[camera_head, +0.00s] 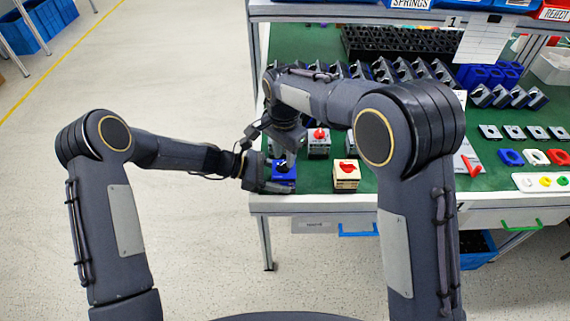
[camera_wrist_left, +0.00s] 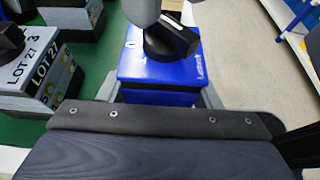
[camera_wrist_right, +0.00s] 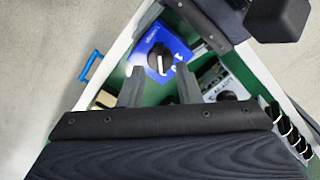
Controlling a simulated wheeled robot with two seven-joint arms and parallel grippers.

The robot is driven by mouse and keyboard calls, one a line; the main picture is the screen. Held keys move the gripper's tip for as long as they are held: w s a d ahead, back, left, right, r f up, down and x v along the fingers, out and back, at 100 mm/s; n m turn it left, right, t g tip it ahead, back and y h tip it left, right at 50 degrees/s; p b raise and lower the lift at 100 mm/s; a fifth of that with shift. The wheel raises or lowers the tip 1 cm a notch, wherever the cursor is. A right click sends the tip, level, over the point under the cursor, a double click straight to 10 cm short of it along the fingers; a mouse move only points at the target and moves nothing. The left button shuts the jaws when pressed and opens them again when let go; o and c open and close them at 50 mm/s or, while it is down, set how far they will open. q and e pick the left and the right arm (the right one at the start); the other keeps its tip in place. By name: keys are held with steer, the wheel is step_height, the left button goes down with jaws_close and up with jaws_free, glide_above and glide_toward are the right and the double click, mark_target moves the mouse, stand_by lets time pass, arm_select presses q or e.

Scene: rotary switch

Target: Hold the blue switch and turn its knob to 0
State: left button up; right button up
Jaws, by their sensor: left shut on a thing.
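The blue switch (camera_head: 283,178) stands near the front-left edge of the green table, with a black knob on top. My left gripper (camera_head: 279,186) is shut on its body from the side; in the left wrist view the fingers flank the blue box (camera_wrist_left: 160,72). My right gripper (camera_wrist_right: 160,72) points down over the switch. Its fingers are apart, with the knob (camera_wrist_right: 160,59) showing between and beyond the tips.
A beige box with a red knob (camera_head: 346,173) stands to the right of the blue switch. A grey switch with a red knob (camera_head: 319,142) is behind. Rows of grey and blue parts (camera_head: 495,96) fill the table's back and right. Floor lies open at left.

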steer(key=shift+f, duration=0.95)
steer(key=shift+c, duration=0.4)
jaws_close()
